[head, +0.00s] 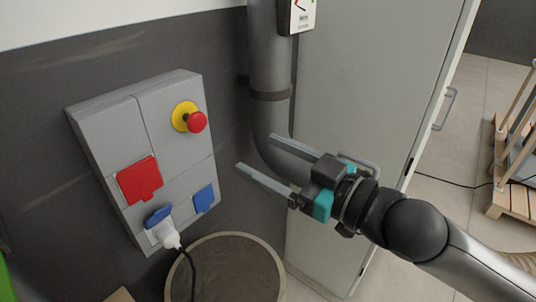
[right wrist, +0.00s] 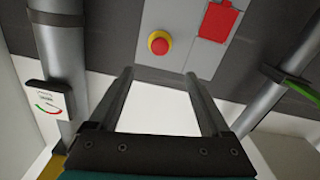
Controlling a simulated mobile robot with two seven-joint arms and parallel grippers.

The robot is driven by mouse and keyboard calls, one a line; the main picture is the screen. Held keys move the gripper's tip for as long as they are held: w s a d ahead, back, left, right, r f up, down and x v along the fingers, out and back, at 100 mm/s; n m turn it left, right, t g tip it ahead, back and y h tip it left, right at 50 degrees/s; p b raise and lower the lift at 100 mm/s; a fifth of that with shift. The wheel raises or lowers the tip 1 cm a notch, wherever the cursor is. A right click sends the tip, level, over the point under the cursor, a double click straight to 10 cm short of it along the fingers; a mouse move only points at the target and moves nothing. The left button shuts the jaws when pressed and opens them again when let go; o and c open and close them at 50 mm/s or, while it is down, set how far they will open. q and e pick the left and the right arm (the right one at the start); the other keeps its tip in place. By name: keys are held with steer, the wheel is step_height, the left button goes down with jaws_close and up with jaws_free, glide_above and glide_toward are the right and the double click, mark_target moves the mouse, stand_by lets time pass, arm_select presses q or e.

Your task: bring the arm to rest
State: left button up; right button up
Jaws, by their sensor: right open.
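My right arm comes in from the lower right of the head view. Its right gripper (head: 256,158) is open, with two long grey fingers apart and nothing between them. The fingers point left towards the grey wall panel (head: 122,122) and look apart from it. In the right wrist view the gripper (right wrist: 158,78) is also open and empty. The red emergency button (head: 197,122) on its yellow base shows in the right wrist view (right wrist: 159,44) beyond the fingertips. My left gripper is not in view.
The panel holds a red socket cover (head: 140,180), a blue cover (head: 203,199) and a white plug (head: 163,233) with a black cable. A grey pipe (head: 270,75) stands beside a tall cabinet (head: 370,110). A round bin (head: 238,240) is below. A wooden pallet (head: 515,200) lies right.

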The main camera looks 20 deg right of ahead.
steer(key=s+d+f+m+g+h, duration=0.2)
steer(key=s+f+h, duration=0.1)
steer(key=f, duration=0.5)
steer(key=s+d+f+m+g+h, duration=0.2)
steer(key=s+f+h, duration=0.1)
steer(key=f, duration=0.5)
steer(key=s+d+f+m+g+h, duration=0.2)
steer(key=s+f+g+h, duration=0.1)
steer(key=f, duration=0.4)
steer(key=s+f+m+g+h, duration=0.1)
steer(key=s+f+g, duration=0.3)
steer(key=s+f, duration=0.3)
steer(key=s+f+g+b, duration=0.1)
steer(key=s+f+b, duration=0.1)
steer(key=f, duration=1.1)
steer(key=s+f+b, duration=0.1)
steer(key=f+b, duration=0.2)
steer(key=f, duration=0.9)
steer(key=s+d+f+g+b, duration=0.1)
steer(key=s+f+b, duration=0.3)
steer(key=s+f, duration=1.2)
step_height(320, 180, down, 3)
steer(key=shift+d+f+g+h+b, duration=0.2)
steer(key=shift+d+g+h+b, duration=0.1)
steer(key=shift+d, duration=0.5)
